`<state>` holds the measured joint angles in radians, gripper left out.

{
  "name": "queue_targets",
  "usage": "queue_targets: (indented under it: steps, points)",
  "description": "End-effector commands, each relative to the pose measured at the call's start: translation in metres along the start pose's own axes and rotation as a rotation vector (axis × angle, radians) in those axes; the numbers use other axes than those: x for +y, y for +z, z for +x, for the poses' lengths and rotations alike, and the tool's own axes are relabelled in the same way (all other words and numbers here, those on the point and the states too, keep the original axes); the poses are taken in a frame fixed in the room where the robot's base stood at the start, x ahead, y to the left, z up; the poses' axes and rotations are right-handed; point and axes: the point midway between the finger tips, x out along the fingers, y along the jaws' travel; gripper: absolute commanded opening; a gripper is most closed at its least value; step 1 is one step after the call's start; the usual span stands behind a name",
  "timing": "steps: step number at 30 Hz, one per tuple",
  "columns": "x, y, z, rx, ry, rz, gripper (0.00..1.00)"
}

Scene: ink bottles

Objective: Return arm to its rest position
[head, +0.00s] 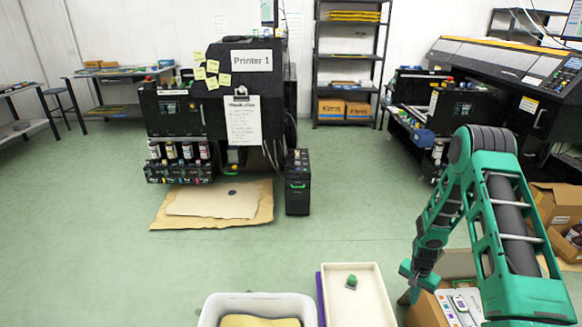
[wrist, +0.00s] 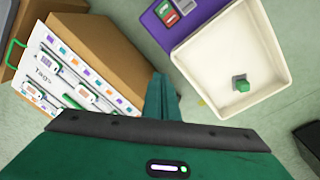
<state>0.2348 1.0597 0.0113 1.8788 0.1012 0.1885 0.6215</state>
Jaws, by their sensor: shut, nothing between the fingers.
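My green arm reaches in from the right side of the head view and bends down at the elbow. My gripper (head: 413,288) points down beside the cardboard box at the lower right. In the wrist view the gripper's green fingers (wrist: 162,97) are together with nothing between them. Below them are the box edge and the floor, between the box and the white tray.
A white tray (head: 375,310) holds a small green-topped item (head: 351,282). A white bin (head: 213,309) stands left of it. A cardboard box (wrist: 125,48) bears a printed sheet (wrist: 62,75). Printer 1 (head: 215,95) stands beyond open green floor.

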Motion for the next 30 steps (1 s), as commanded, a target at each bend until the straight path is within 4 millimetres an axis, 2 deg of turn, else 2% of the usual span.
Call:
queue_targets:
  steps: [1,3,8,14,21,30]
  points:
    - [0.004,-0.006,-0.024,0.009,0.003,-0.010,0.00]
    - [0.011,-0.011,-0.054,0.014,0.010,-0.027,0.00]
    - [0.030,-0.017,-0.119,0.024,0.026,-0.060,0.00]
    - [0.059,-0.011,-0.196,0.029,0.041,-0.097,0.00]
    - [0.100,0.010,-0.279,0.028,0.049,-0.132,0.00]
    - [0.155,0.056,-0.363,0.016,0.039,-0.174,0.00]
